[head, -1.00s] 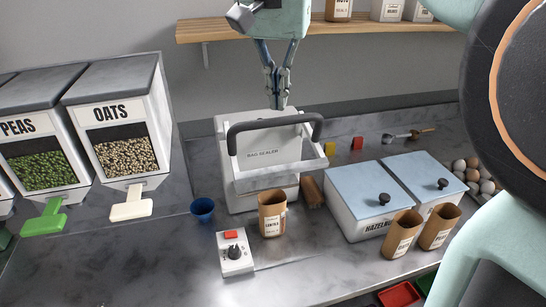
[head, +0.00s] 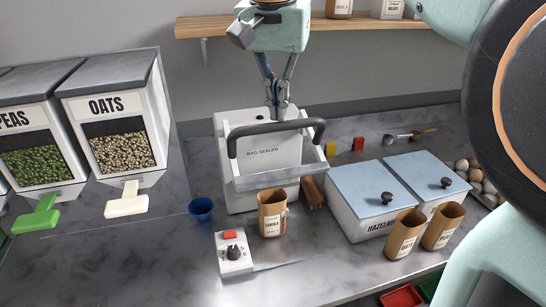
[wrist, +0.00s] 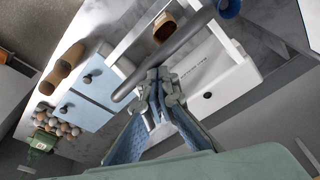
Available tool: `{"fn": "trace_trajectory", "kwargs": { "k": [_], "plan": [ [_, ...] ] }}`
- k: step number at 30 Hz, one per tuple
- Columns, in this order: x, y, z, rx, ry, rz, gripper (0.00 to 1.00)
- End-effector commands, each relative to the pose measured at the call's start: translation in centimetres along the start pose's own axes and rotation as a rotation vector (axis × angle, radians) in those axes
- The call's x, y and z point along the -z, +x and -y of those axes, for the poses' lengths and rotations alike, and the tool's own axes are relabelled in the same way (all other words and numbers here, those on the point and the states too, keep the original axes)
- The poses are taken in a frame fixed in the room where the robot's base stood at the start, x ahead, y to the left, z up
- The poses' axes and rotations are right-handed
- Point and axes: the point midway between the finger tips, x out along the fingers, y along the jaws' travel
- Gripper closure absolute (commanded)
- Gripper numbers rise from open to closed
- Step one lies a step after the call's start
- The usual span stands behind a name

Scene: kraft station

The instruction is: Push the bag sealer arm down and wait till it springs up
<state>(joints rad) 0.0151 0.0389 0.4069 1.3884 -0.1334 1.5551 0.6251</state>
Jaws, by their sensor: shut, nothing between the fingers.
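In the wrist view the dark bar (wrist: 172,55) runs diagonally just past my fingertips. My gripper (head: 279,116) is shut and empty, pointing down at the sealer just behind the bar. The wrist view shows its closed fingertips (wrist: 157,76) very close to the bar; I cannot tell whether they touch it.
A brown lentils bag (head: 271,213) stands in front of the sealer. A white box with a dial (head: 235,254) and a blue cup (head: 201,210) are nearby. The oats dispenser (head: 120,130) stands left, blue-lidded bins (head: 372,190) right, and a wooden shelf (head: 340,33) above.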

Motion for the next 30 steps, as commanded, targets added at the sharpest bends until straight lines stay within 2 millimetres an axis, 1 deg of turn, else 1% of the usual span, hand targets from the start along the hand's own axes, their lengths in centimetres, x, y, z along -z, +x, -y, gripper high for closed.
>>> {"fn": "trace_trajectory", "kwargs": {
  "k": [11,14,17,30],
  "plan": [
    [0.0,-0.1,0.0,0.0,0.0,0.001,1.0],
    [0.0,-0.4,0.0,0.0,0.0,0.0,1.0],
    [0.2,-1.1,0.0,0.0,0.0,0.0,1.0],
    [1.1,-5.5,0.0,0.0,0.0,0.0,1.0]
  ]
}}
